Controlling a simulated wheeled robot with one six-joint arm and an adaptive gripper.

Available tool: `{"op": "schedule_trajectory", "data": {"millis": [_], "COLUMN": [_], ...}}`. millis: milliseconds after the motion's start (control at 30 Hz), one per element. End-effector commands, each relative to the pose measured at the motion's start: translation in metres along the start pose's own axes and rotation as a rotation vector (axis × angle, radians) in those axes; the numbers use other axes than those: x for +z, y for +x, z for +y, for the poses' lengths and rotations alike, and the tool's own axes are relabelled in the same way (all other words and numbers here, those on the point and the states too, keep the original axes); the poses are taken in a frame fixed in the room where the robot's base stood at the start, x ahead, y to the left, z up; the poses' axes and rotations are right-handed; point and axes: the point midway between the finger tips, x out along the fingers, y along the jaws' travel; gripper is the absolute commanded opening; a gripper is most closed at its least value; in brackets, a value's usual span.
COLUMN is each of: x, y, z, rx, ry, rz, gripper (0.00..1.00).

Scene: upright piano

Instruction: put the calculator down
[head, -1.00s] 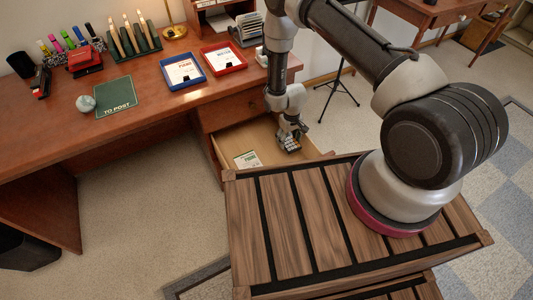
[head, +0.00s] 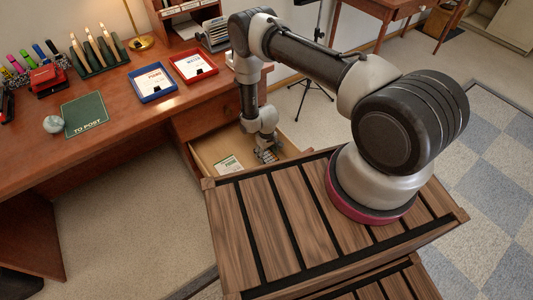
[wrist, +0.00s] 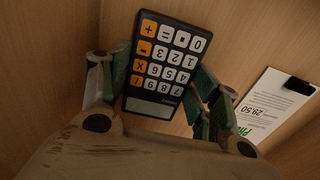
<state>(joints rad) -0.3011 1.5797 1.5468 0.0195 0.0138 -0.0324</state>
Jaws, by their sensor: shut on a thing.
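The calculator (wrist: 163,65) is black with white and orange keys and a pale display. In the wrist view it lies between the two green-and-grey fingers of my gripper (wrist: 158,82), which are shut on it. In the head view my gripper (head: 266,154) is down inside the open wooden drawer (head: 211,155) of the desk, and the calculator is too small there to make out well. Drawer wood shows around the calculator in the wrist view. I cannot tell whether it touches the drawer floor.
A white price card with a black clip (wrist: 274,103) lies in the drawer beside my gripper; it also shows in the head view (head: 230,164). The desk top (head: 125,105) above carries a blue tray (head: 153,83), a red tray (head: 193,65) and a green mat (head: 84,114).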

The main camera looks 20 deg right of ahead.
Motion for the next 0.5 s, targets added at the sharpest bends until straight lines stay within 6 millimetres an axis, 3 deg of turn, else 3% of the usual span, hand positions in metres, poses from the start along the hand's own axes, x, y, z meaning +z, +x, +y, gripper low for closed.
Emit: {"op": "schedule_trajectory", "data": {"millis": [33,133,500], "x": [-0.0001,0.0000,0.0001], "y": [0.0008,0.0005,-0.0017], "z": [0.0000,0.0000,0.0000], "rx": [0.000,0.000,0.000], "ry": [0.000,0.000,0.000], "rz": [0.000,0.000,0.000], "gripper": [0.66,0.84,0.84]}}
